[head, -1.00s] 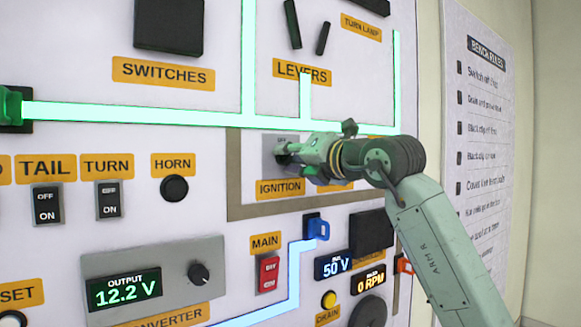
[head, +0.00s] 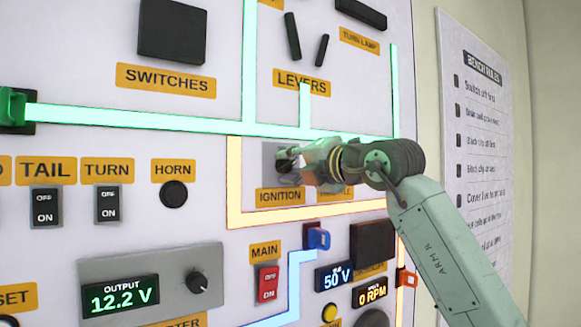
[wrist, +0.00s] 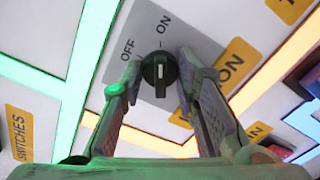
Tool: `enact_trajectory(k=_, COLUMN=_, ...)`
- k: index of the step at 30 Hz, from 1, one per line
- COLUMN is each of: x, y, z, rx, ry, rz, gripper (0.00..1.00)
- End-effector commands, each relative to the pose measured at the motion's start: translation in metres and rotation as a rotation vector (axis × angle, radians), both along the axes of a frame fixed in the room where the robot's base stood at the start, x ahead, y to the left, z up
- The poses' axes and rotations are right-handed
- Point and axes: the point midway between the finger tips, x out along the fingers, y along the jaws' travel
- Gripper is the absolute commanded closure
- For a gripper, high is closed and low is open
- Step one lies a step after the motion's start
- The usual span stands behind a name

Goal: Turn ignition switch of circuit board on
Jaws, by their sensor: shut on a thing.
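The ignition switch is a black round knob (wrist: 160,75) with a white line, on a grey plate (wrist: 185,40) marked OFF and ON. In the wrist view its line points up, toward the ON mark. My gripper (wrist: 158,62) has one finger on each side of the knob and is shut on it. In the head view my gripper (head: 291,160) reaches the switch plate (head: 270,155) from the right, above the IGNITION label (head: 280,196). My gripper hides part of the switch there. The track (head: 300,214) around the ignition area glows orange.
The board carries a HORN button (head: 173,193), TAIL (head: 46,206) and TURN (head: 108,203) switches, a red MAIN switch (head: 267,283) and levers (head: 292,36). A blue connector (head: 318,238) sticks out below the ignition. A rules sheet (head: 480,130) hangs at the right.

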Motion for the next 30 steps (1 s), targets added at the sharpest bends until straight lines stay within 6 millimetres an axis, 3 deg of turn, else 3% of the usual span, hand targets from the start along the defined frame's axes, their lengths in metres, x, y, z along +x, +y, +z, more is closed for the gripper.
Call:
enact_trajectory(k=4, x=0.0, y=-0.001, z=-0.001, rx=0.001, ry=0.003, rz=-0.001, gripper=0.99)
enact_trajectory(k=5, x=0.0, y=-0.001, z=-0.001, rx=0.001, ry=0.003, rz=-0.001, gripper=0.71)
enact_trajectory(k=14, x=0.0, y=0.0, z=0.0, rx=-0.001, ry=0.001, rz=0.0, gripper=0.51)
enact_trajectory(k=25, x=-0.003, y=-0.003, z=0.0, rx=-0.001, ry=0.0, rz=-0.001, gripper=0.51)
enact_trajectory(k=30, x=-0.023, y=-0.019, z=0.0, rx=-0.002, ry=-0.001, rz=-0.004, gripper=0.51)
